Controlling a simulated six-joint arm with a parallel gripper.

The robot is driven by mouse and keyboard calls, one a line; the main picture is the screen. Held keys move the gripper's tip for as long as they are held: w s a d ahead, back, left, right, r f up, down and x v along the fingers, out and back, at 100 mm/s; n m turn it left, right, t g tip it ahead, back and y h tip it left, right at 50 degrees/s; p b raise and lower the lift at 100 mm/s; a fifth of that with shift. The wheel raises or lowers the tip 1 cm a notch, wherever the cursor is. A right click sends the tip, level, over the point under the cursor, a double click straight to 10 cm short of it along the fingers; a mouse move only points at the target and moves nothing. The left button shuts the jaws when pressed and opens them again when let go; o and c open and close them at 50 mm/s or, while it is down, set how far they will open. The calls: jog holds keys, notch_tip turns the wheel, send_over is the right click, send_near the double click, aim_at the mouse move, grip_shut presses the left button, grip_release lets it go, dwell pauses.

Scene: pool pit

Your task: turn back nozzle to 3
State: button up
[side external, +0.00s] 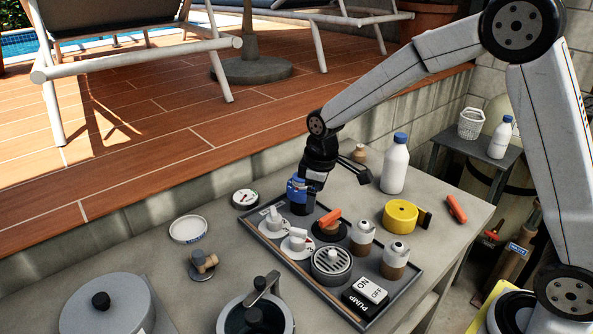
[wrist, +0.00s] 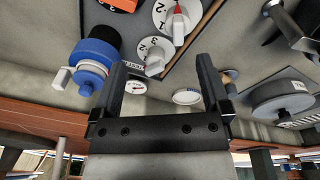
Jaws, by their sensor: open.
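The back nozzle (side external: 275,214) is a white knob on a round white dial at the back left of the grey tray. In the wrist view the back nozzle (wrist: 154,64) appears between the finger outlines, with a 3 and a 2 on its dial. Which number it points to I cannot tell. The front nozzle (side external: 298,238), on a similar dial, also shows in the wrist view (wrist: 177,22), with a red mark. My gripper (wrist: 161,62) is open and empty.
The blue valve (side external: 296,190) stands very close to my gripper; it is left of the left finger in the wrist view (wrist: 90,65). An orange-handled valve (side external: 330,220), capped bottles (side external: 362,235) and a round grille (side external: 332,262) crowd the tray (side external: 414,283). A gauge (side external: 245,198) lies outside.

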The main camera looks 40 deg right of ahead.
aim_at(274, 210)
jog(key=shift+w+a+f+n+g, duration=0.25)
jog(key=shift+w+a+n, duration=0.5)
jog(key=shift+w, duration=1.15)
jog(key=shift+w+a+f+n+g, duration=0.15)
jog(key=shift+w+a+f+n, duration=0.25)
jog(key=shift+w+n, duration=1.15)
jog(key=shift+w+a+f+n+g, duration=0.25)
jog(key=shift+w+a+n, duration=0.35)
jog(key=shift+w, duration=1.6)
jog(key=shift+f, duration=0.1)
jog(key=shift+d+f, duration=0.1)
jog(key=shift+f, duration=3.7)
jog(key=c, duration=1.3)
